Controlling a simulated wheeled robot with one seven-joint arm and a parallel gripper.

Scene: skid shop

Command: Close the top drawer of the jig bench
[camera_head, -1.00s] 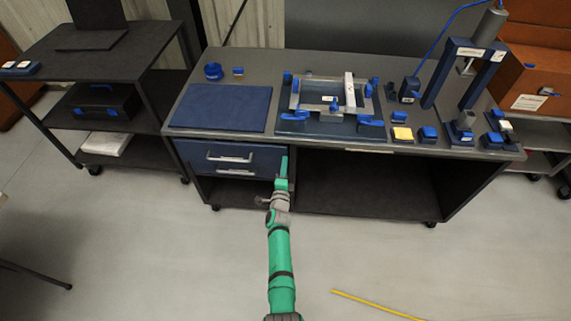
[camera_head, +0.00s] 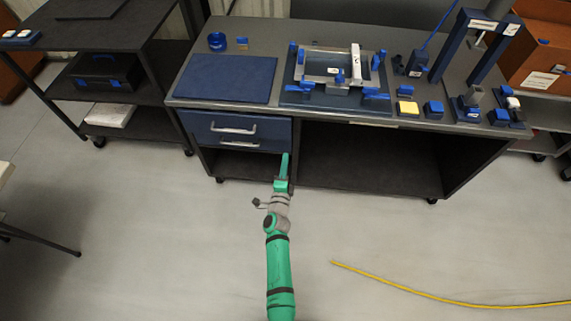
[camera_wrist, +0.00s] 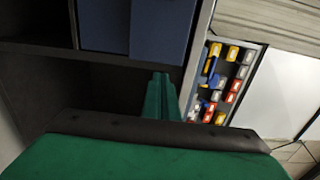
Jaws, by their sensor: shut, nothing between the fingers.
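The jig bench (camera_head: 460,125) stands ahead in the head view, with two blue drawers under its left end. The top drawer (camera_head: 205,127) has a pale bar handle (camera_head: 234,130). Its front sits close under the bench top and no interior shows there; I cannot tell whether it stands slightly out. The lower drawer (camera_head: 240,147) shows as a narrower strip below. My green gripper (camera_head: 285,160) is shut and empty, just below and right of the drawers' right edge, apparently apart from them. In the wrist view my fingers (camera_wrist: 161,88) point towards two dark blue panels (camera_wrist: 160,30).
A blue mat (camera_head: 220,78) and a clamping jig (camera_head: 335,80) lie on the bench. An open bay (camera_head: 365,165) lies right of the drawers. A dark cart (camera_head: 100,45) stands left. A yellow hose (camera_head: 440,297) lies on the floor. Coloured blocks (camera_wrist: 220,80) show in the wrist view.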

